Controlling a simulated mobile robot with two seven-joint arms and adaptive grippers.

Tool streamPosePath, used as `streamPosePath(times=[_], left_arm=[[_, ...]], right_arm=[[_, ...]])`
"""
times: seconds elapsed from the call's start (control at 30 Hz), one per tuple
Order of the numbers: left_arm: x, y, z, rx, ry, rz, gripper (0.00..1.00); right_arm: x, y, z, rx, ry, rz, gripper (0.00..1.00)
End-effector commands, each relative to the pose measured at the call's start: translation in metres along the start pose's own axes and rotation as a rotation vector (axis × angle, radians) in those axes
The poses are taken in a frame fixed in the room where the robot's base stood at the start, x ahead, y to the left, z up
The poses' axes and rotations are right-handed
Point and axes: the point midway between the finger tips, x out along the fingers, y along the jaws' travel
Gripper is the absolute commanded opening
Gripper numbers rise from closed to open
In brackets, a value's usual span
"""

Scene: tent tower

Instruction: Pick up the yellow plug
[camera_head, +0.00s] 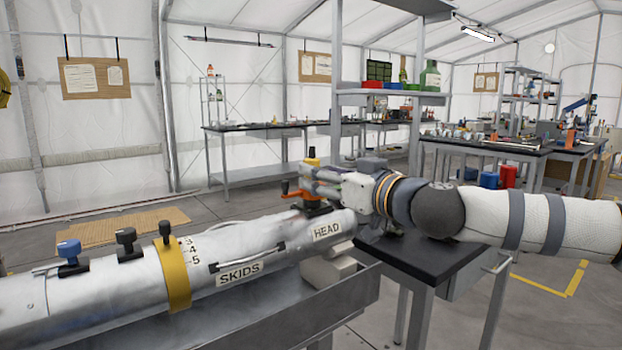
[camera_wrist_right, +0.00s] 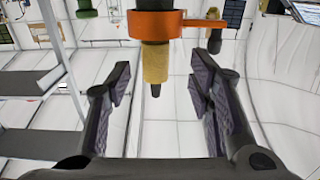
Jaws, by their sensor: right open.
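The yellow plug (camera_head: 312,162) stands upright, with a dark tip on top, above an orange collar at the HEAD end of the silver cylinder (camera_head: 120,290). My right gripper (camera_head: 305,179) is at the plug, coming from the right, and partly hides its lower part. In the right wrist view, which is upside down, the yellow plug (camera_wrist_right: 155,63) hangs from the orange collar (camera_wrist_right: 150,24). The open fingers of my right gripper (camera_wrist_right: 159,78) lie on either side of it in the picture. I cannot tell whether either finger touches it. My left gripper is not in view.
The cylinder lies in a grey metal trough (camera_head: 310,310) and carries a yellow band (camera_head: 173,275), blue and black knobs. A dark-topped table (camera_head: 425,262) stands below my right arm. Shelves and workbenches stand farther back. Open floor lies behind the cylinder.

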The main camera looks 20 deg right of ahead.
Motion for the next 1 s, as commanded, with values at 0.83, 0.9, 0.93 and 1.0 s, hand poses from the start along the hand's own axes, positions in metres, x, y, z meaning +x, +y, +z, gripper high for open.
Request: streamPosePath(times=[0.83, 0.9, 0.93, 1.0], left_arm=[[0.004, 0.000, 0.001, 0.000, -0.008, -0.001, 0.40], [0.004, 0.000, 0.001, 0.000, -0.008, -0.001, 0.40], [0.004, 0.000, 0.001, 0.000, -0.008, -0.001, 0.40], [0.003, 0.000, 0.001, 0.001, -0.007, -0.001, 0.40]], right_arm=[[0.044, 0.005, 0.001, 0.001, 0.000, 0.000, 0.00], [0.044, 0.005, 0.001, 0.001, -0.001, 0.000, 0.00], [0.044, 0.005, 0.001, 0.001, -0.001, 0.000, 0.00], [0.044, 0.005, -0.001, 0.001, 0.000, 0.000, 0.00]])
